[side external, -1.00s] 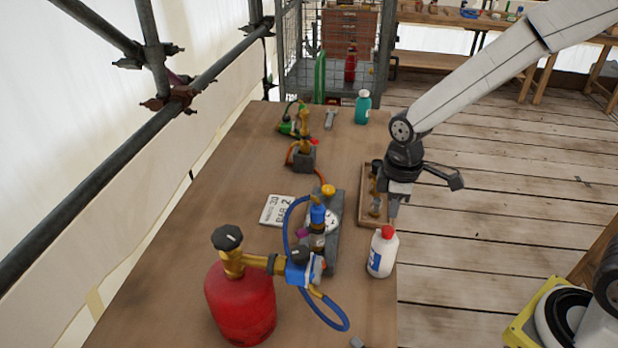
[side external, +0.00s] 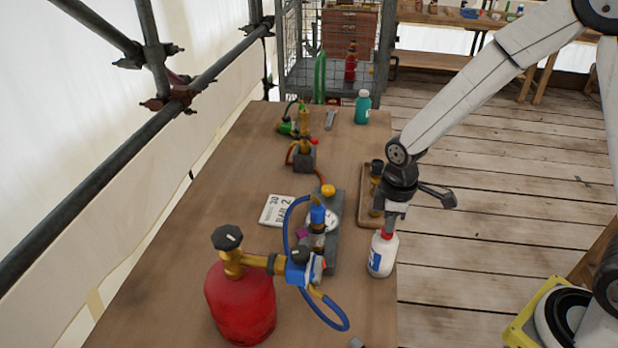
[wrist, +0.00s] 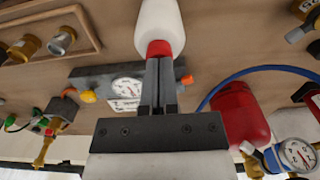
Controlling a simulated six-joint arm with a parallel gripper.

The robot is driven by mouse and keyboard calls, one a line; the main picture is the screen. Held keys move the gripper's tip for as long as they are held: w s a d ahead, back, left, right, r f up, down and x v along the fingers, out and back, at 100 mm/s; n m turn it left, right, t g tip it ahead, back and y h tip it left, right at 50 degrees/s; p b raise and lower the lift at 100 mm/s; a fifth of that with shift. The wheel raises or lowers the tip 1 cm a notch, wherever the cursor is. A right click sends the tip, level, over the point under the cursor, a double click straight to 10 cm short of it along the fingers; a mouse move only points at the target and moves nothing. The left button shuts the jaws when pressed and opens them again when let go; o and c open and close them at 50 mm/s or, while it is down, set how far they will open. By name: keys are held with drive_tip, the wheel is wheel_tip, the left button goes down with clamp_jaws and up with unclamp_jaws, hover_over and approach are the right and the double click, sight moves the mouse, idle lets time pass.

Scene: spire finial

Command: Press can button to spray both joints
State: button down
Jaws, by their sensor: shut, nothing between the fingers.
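The spray can is a white bottle with a red cap and blue label (side external: 382,256), upright near the table's right edge. It also shows in the wrist view (wrist: 160,22), with its red cap at the fingertips. My gripper (side external: 389,228) is shut and empty, pointing down right at the red cap. In the wrist view the closed fingers (wrist: 160,66) overlap the cap, so I cannot tell whether they touch it. Brass fittings join a red cylinder (side external: 240,305) to a blue regulator (side external: 300,268) and blue hose. Which fittings are the two joints is unclear.
A grey block with a gauge (side external: 334,230) stands left of the can. A wooden tray (side external: 364,190) with brass parts lies behind it. A white card (side external: 276,210), a teal bottle (side external: 363,107) and a grey block with an orange hose (side external: 304,160) are farther off. The table's left side is clear.

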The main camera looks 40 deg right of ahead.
drive_tip(key=shift+s+f, duration=0.15)
drive_tip(key=shift+f, duration=0.75)
wheel_tip(320, 180, up, 14)
drive_tip(key=shift+r, duration=0.2)
idle(0.5)
drive_tip(key=s+d+f+m+t, duration=0.2)
drive_tip(key=s+d+f+m, duration=0.1)
drive_tip(key=s+f+m, duration=0.4)
drive_tip(key=shift+d+m+t, duration=0.15)
drive_tip(key=shift+m+t, duration=0.15)
drive_tip(key=shift+m, duration=0.7)
